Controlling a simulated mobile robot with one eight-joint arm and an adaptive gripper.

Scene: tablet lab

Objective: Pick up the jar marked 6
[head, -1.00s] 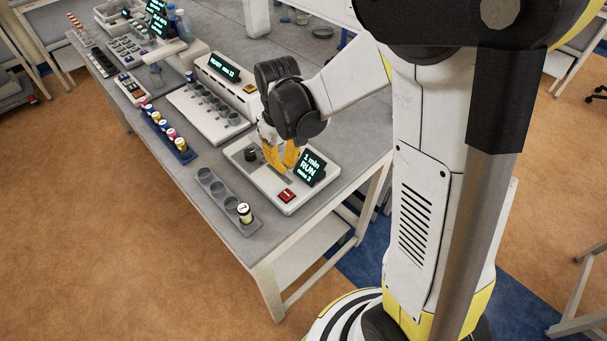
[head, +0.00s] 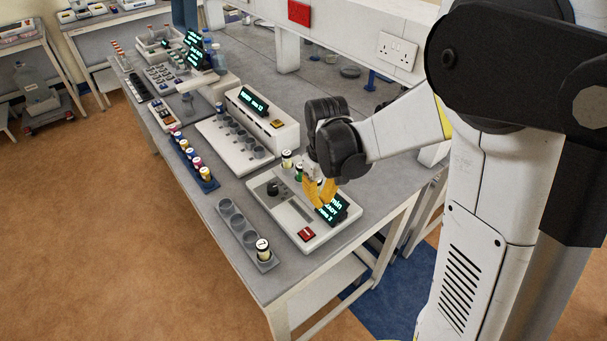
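My gripper (head: 322,204), with yellow fingers, hangs over the white device with a red button and dark display. The fingers overlap in this view, so I cannot tell whether they are open or hold anything. Two small jars stand just left of it: one with a white and dark top (head: 287,158) and a greenish one (head: 299,172). One white-topped jar (head: 263,249) sits in the front slot of the grey rack (head: 232,222). Several jars with coloured bands (head: 196,163) stand in the blue rack. The numbers are too small to read, so I cannot tell which jar is marked 6.
The white device (head: 283,207) has a dark knob, and its display (head: 340,209) is partly covered by my fingers. A longer white unit with empty cups (head: 238,140) stands behind it. More devices and bottles fill the far bench. The floor left of the bench is clear.

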